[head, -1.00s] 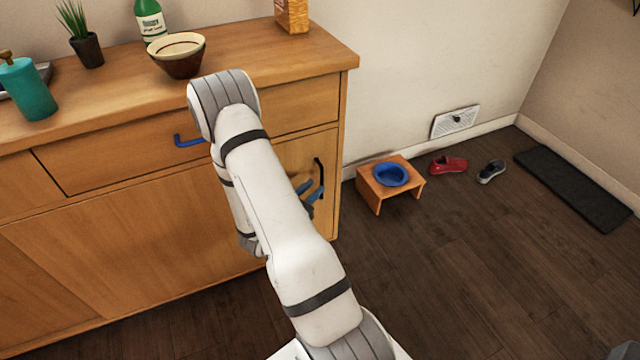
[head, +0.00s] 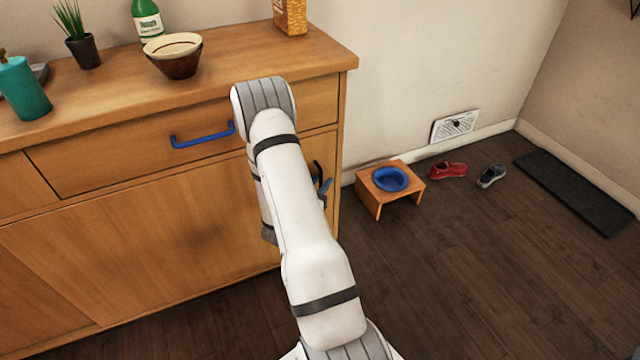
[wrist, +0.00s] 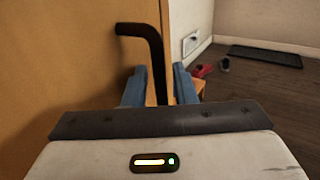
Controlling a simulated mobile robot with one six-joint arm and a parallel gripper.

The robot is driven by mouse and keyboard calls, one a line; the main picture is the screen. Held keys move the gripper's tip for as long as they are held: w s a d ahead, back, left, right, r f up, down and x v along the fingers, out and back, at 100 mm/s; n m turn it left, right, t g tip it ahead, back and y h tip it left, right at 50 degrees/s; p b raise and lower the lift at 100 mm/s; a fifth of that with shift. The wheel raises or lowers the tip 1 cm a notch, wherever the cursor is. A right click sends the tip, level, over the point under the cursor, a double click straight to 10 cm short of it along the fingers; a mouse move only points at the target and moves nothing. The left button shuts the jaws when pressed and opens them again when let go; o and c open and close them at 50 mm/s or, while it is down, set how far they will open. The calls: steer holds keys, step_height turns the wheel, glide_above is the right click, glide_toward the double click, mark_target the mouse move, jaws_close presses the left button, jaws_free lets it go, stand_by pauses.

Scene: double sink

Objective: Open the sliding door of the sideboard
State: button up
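The sideboard (head: 110,110) is wooden, with a large plain front panel (head: 150,250) below its drawers. A narrower front at its right end carries a black upright bar handle (head: 317,170), partly hidden by my arm. In the wrist view, the black handle (wrist: 156,62) stands out from the wooden front (wrist: 70,60) and runs down between my fingers. My gripper (wrist: 160,85) is open, with one blue finger on each side of the handle and a narrow gap visible on both sides. In the head view, only a bit of a blue finger (head: 325,190) shows.
A drawer with a blue handle (head: 203,138) is above the large panel. A bowl (head: 173,55), bottle (head: 147,20) and plant (head: 78,40) stand on top. On the floor to the right are a small wooden stand (head: 385,198) with a blue bowl, and shoes (head: 448,170).

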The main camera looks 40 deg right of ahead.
steer(key=shift+c, duration=0.6)
jaws_close()
steer(key=shift+a, duration=0.15)
